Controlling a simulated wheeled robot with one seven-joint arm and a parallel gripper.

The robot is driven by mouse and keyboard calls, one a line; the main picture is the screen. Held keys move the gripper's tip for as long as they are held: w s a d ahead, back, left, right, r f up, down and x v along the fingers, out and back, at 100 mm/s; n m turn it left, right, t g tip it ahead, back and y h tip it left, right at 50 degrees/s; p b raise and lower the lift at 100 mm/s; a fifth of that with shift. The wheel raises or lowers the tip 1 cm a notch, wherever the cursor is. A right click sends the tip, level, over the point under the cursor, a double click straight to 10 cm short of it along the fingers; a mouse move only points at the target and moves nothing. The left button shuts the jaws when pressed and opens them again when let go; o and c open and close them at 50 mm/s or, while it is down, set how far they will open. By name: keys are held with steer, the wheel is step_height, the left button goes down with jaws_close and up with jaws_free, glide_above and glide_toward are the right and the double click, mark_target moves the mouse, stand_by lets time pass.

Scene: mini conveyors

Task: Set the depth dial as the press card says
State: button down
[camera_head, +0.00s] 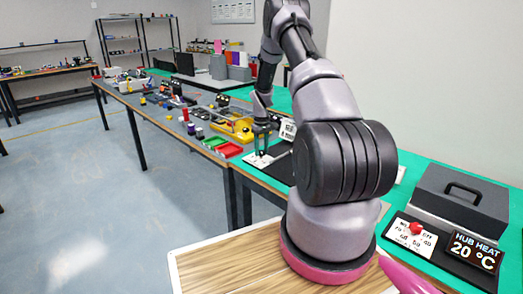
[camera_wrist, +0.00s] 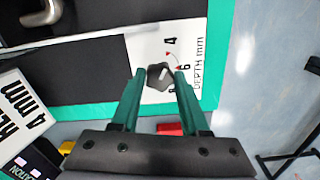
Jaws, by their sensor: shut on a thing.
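The depth dial (camera_wrist: 160,76) is a dark faceted knob on a white plate (camera_wrist: 180,35) marked "DEPTH mm". The figures 4 and 6 show on the plate, and a third figure is partly hidden by a finger. My gripper (camera_wrist: 162,73) is shut on the dial, with one green finger on each side. A short pale mark shows on the knob, but I cannot tell exactly where it points. The press card (camera_wrist: 25,105) is white, partly cut off, and reads "4 mm". In the head view my gripper (camera_head: 262,144) is over the white plate (camera_head: 262,160).
A dark panel (camera_wrist: 95,65) adjoins the plate, with a metal handle (camera_wrist: 42,14) above it. A "HUB HEAT 20 °C" display (camera_head: 475,252) and red-knobbed dial (camera_head: 416,228) stand at right.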

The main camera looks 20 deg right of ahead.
mark_target(261, 152)
steer(key=shift+c, duration=2)
jaws_free()
step_height(261, 152, up, 11)
